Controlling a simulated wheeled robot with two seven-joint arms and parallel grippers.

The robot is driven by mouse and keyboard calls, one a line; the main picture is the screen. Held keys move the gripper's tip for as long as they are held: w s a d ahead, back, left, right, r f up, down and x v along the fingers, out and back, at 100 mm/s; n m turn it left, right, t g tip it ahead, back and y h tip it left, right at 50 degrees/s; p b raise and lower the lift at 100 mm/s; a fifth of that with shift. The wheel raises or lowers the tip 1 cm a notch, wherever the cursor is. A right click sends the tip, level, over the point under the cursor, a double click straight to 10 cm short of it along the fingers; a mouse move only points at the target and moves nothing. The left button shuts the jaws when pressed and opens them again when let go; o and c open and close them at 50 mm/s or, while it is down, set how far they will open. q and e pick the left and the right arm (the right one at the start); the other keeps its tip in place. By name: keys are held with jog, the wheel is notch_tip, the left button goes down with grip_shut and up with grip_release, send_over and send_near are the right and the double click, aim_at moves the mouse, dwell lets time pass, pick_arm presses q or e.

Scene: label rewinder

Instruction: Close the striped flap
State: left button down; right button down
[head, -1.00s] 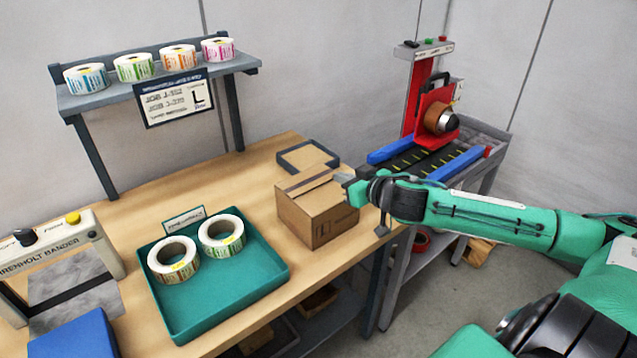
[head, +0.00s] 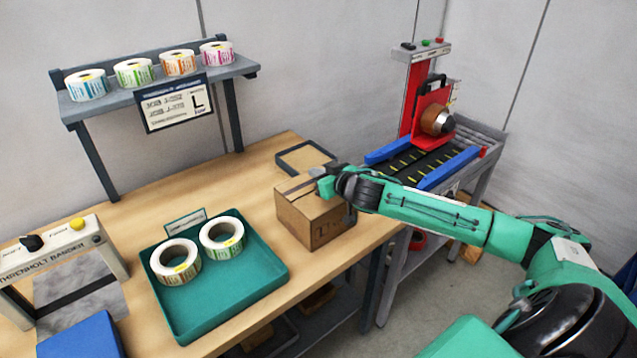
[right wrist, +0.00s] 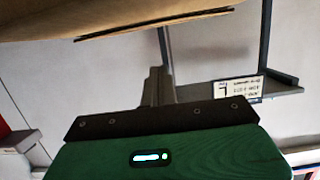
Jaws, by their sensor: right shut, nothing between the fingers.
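The cardboard box (head: 308,226) stands near the right end of the wooden table. A dark stripe crosses its top flap (head: 294,188), which looks about level; I cannot tell whether it lies fully flat. My right gripper (head: 325,186) is shut and empty, at the right part of the box top, and hides part of it. In the right wrist view the shut fingers (right wrist: 158,86) point up toward a brown cardboard edge (right wrist: 150,22); contact cannot be made out. My left gripper is out of view.
A teal tray (head: 271,279) with two label rolls stands left of the box. A dark-framed tray (head: 289,159) lies behind it. A red machine (head: 428,112) with blue rails stands to the right. A shelf (head: 150,99) holds several rolls.

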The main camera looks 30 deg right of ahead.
aim_at(307, 182)
jog(key=f, duration=0.3)
jog(key=shift+s+f, duration=0.2)
jog(key=shift+f, duration=0.2)
jog(key=shift+f, duration=0.1)
jog(key=shift+s+f, duration=0.1)
jog(key=shift+f, duration=0.65)
